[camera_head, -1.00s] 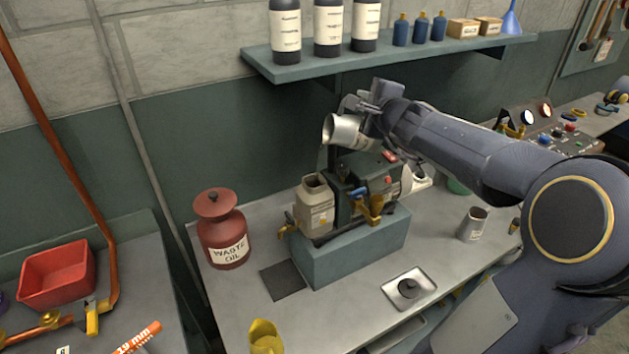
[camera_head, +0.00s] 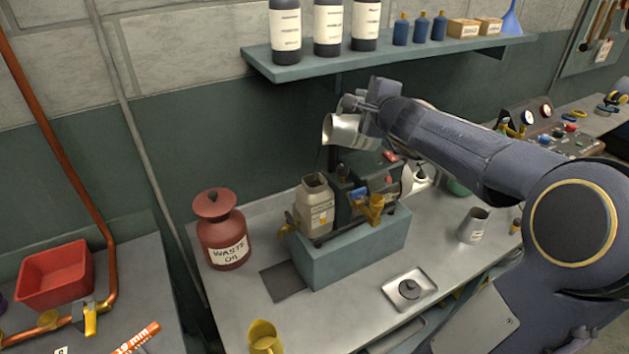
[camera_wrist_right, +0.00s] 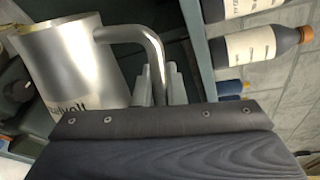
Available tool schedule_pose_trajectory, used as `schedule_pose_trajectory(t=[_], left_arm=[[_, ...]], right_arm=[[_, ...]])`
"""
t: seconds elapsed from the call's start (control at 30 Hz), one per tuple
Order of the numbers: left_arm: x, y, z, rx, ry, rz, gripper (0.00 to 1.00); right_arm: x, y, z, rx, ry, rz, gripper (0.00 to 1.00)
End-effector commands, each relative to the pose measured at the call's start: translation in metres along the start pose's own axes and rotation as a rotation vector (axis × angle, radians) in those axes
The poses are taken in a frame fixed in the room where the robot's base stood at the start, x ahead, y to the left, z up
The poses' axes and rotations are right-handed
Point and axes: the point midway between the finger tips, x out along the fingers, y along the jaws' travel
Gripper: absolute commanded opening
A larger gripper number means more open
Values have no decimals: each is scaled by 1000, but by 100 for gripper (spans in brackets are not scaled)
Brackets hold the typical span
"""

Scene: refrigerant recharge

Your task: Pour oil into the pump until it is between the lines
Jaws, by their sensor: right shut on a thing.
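My right gripper (camera_head: 368,116) is shut on the handle of a silver metal jug (camera_head: 347,132). The jug is tipped on its side above the pump, its mouth facing left. In the right wrist view the jug (camera_wrist_right: 75,65) and its bent handle (camera_wrist_right: 150,50) show, with the fingers (camera_wrist_right: 160,88) at the handle. The pump (camera_head: 343,203) stands on a grey-blue block, with a beige oil tank (camera_head: 314,205) at its left end, open at the top. A thin dark line hangs below the jug's mouth toward the tank. The oil level and lines are too small to read. My left gripper is out of view.
A red waste oil can (camera_head: 222,238) stands left of the pump. A shelf (camera_head: 300,66) with bottles is above the jug.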

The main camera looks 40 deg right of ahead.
Motion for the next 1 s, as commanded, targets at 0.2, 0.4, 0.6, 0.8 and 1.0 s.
schedule_pose_trajectory(t=[0.2,0.4,0.6,0.8,1.0], left_arm=[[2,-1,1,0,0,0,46],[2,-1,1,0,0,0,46],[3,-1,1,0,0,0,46],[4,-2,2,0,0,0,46],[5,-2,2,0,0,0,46]], right_arm=[[0,-1,1,-9,0,-3,0],[0,-1,2,-15,1,-2,0],[0,0,3,-20,2,-2,0],[0,0,3,-27,3,-2,0],[0,0,4,-34,5,-2,0]])
